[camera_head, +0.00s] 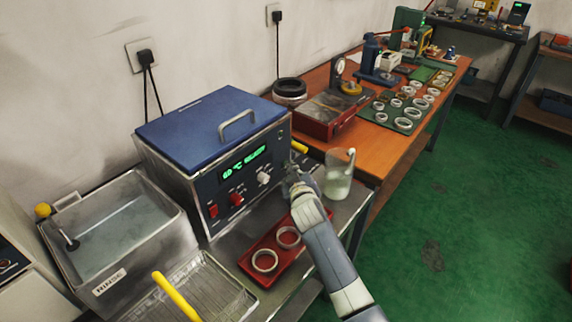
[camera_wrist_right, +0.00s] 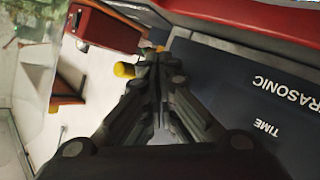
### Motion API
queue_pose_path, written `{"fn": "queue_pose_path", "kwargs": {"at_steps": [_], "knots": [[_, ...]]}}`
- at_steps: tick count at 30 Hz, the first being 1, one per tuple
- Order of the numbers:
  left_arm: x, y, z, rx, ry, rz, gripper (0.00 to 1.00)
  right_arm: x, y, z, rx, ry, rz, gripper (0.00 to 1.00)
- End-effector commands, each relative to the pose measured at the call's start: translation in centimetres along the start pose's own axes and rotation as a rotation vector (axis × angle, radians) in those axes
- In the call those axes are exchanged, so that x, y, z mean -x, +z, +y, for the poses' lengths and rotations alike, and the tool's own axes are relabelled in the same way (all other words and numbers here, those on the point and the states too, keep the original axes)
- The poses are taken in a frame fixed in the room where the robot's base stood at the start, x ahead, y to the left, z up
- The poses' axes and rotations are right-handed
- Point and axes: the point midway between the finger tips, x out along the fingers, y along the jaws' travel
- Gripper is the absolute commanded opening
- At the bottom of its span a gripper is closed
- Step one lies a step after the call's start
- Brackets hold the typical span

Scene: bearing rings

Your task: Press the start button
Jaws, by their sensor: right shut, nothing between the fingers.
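The ultrasonic cleaner (camera_head: 212,135) has a blue lid and a dark front panel with a green lit display (camera_head: 244,162), a red switch (camera_head: 213,211), a red knob (camera_head: 236,199) and a pale knob (camera_head: 264,178). I cannot make out a start button; the right end of the panel is partly behind my right gripper (camera_head: 290,172). That gripper is shut and empty, close to the panel's right end; contact cannot be told. In the right wrist view its fingers (camera_wrist_right: 158,62) are together beside the dark panel (camera_wrist_right: 240,90), which shows "TIME" and part of "ULTRASONIC". My left gripper is not in view.
A red tray (camera_head: 251,262) with two rings lies below the panel. A glass beaker (camera_head: 338,176) stands right of my gripper. A yellow handle (camera_head: 299,147) is just behind it. A water-filled sink (camera_head: 125,232) and wire basket (camera_head: 215,290) are at left.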

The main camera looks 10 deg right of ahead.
Motion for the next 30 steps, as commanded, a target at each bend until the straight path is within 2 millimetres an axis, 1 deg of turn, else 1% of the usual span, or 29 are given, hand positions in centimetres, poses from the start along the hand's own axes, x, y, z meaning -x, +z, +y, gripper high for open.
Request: {"fn": "queue_pose_path", "kwargs": {"at_steps": [20, 30], "knots": [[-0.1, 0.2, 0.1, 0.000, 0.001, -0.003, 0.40, -0.2, -0.1, -0.1, 0.001, 0.000, -0.001, 0.00], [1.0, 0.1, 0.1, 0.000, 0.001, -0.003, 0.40, 0.6, 0.4, 0.5, 0.001, 0.000, -0.003, 0.00]]}}
